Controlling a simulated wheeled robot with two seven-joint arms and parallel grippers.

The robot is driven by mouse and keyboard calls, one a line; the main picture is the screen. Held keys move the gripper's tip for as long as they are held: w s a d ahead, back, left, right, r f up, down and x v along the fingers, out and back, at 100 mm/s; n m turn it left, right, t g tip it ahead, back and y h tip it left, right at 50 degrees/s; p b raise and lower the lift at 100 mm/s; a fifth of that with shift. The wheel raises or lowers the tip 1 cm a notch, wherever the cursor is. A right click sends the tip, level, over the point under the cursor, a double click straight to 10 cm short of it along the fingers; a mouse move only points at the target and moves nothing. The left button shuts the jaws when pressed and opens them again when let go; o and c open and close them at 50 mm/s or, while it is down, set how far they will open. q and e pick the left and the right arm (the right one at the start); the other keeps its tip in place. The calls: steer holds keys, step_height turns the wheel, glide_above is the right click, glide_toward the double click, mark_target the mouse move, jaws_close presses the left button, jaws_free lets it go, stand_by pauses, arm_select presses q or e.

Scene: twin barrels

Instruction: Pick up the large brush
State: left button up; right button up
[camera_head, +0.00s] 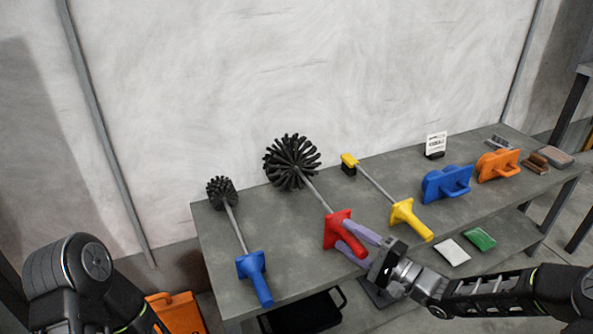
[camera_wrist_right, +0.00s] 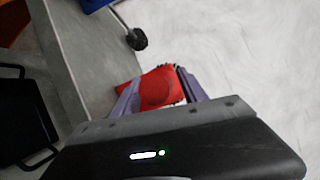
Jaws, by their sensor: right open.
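The large brush (camera_head: 291,162) lies on the grey table, with a big round black bristle head toward the wall, a thin metal shaft, and a red guard and handle (camera_head: 336,231) toward the front edge. My right gripper (camera_head: 344,234) comes in from the right, open, its purple fingers at the red guard and handle. In the right wrist view the red part (camera_wrist_right: 157,88) shows between the two fingers (camera_wrist_right: 158,92); contact cannot be told. My left arm shows at the lower left, but its gripper is out of view.
A smaller brush with a blue handle (camera_head: 252,277) lies to the left. Blue (camera_head: 446,184) and orange (camera_head: 498,165) blocks stand farther right. An orange case (camera_head: 178,313) is below, left of the table (camera_head: 221,234).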

stand_by(0.3)
jaws_close()
stand_by(0.4)
steer(key=shift+r, duration=0.1)
